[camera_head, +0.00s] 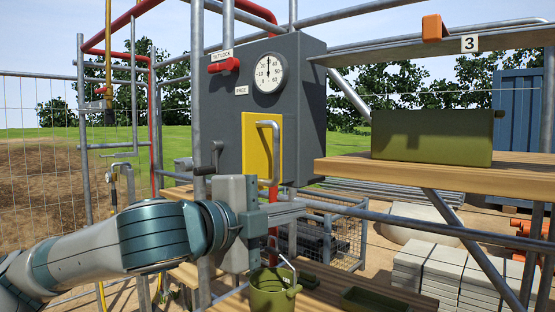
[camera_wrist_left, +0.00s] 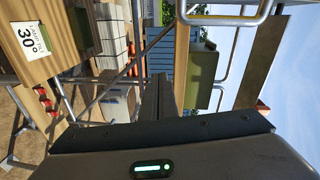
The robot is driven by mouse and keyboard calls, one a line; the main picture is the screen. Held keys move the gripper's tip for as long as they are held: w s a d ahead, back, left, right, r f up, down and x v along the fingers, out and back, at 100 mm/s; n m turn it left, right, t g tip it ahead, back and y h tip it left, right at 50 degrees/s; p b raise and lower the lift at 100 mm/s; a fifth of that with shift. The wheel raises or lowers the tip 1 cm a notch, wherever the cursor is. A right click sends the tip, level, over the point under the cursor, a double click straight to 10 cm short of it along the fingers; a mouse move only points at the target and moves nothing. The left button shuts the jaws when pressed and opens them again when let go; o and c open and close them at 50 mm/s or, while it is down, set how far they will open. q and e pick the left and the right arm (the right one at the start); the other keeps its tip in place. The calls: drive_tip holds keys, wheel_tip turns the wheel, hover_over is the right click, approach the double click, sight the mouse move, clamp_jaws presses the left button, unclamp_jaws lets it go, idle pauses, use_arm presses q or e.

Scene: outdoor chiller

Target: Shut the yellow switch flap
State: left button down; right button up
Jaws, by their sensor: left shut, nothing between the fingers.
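The yellow switch flap (camera_head: 256,150) is on the front of the grey control box (camera_head: 308,130), with a grey bar handle (camera_head: 277,150) along its right side. I cannot tell how far the flap stands from the box. My left gripper (camera_head: 300,211) is shut and empty, its fingers pointing right just below the flap and handle. In the left wrist view the shut fingers (camera_wrist_left: 158,95) show at the centre, and a bent metal handle (camera_wrist_left: 222,20) crosses the top, apart from them. My right gripper is not in view.
A round dial (camera_head: 269,72) and a red lever (camera_head: 224,65) are on and beside the box. A wooden shelf (camera_head: 440,173) with a green box (camera_head: 432,137) stands to the right. A green bucket (camera_head: 273,291) is below the gripper. Metal pipes surround the arm.

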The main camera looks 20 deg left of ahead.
use_arm(q)
drive_tip(key=t, duration=0.2)
approach(276, 157)
drive_tip(key=s+d, duration=0.2)
drive_tip(key=d, duration=0.3)
drive_tip(key=shift+s+d+r+m+y, duration=0.1)
drive_tip(key=shift+s+r+m+y, duration=0.05)
drive_tip(key=shift+r+m+y, duration=0.25)
drive_tip(key=shift+w+a+r+p, duration=0.1)
drive_tip(key=shift+w+a+p, duration=0.05)
drive_tip(key=shift+w+p, duration=1.9)
drive_tip(key=shift+w+a+p, duration=0.2)
drive_tip(key=shift+w+p, duration=1.15)
drive_tip(key=shift+w, duration=1.25)
drive_tip(key=shift+w, duration=0.1)
drive_tip(key=shift+a, duration=0.15)
